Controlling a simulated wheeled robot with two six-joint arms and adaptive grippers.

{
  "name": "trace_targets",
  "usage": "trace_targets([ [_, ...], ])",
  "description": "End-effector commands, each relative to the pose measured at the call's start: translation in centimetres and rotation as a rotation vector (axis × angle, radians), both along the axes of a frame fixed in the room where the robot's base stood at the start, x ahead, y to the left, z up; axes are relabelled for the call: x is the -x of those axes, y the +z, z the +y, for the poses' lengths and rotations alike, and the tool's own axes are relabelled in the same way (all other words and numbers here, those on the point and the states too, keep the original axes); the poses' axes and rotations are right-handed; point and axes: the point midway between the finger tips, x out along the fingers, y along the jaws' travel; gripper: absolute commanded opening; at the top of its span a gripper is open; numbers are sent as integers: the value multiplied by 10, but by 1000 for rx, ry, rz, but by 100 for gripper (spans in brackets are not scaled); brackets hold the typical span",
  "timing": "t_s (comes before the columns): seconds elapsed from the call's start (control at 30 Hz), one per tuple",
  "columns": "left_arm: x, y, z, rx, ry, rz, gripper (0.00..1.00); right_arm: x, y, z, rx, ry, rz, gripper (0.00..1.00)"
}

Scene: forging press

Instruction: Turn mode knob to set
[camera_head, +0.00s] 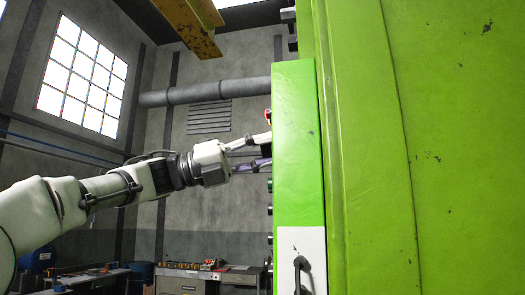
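My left gripper (262,149) comes in from the left and points right at the control face on the left side of the green panel box (299,150). Its two fingers are apart, one above the other, with a gap between them. Their tips are at the panel's left edge. The control face is seen almost edge-on, so I cannot make out the mode knob or its setting. A red control (268,115) sticks out just above the fingers, and a green button (270,186) sticks out below them. My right gripper is not in view.
The large green press body (440,150) fills the right side. A white plate with a dark handle (300,272) is on the panel's lower front. A yellow beam (190,25) hangs overhead. A workbench (205,278) stands at the back. Space left of the panel is open.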

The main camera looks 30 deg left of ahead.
Motion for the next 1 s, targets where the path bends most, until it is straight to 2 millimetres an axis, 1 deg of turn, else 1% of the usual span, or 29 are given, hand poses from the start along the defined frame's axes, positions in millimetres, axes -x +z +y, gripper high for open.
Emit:
trace_targets([
  [0.27, -1, 0, 3, 11, 4, 23, 0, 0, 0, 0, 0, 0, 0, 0],
  [0.47, -1, 0, 3, 29, 5, 98, 0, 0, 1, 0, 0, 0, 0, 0],
  [0.67, 0, 1, 3, 64, 6, 232, 0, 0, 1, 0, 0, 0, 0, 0],
  [1.0, 0, 2, 3, 136, 8, 508, 0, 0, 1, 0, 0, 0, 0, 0],
])
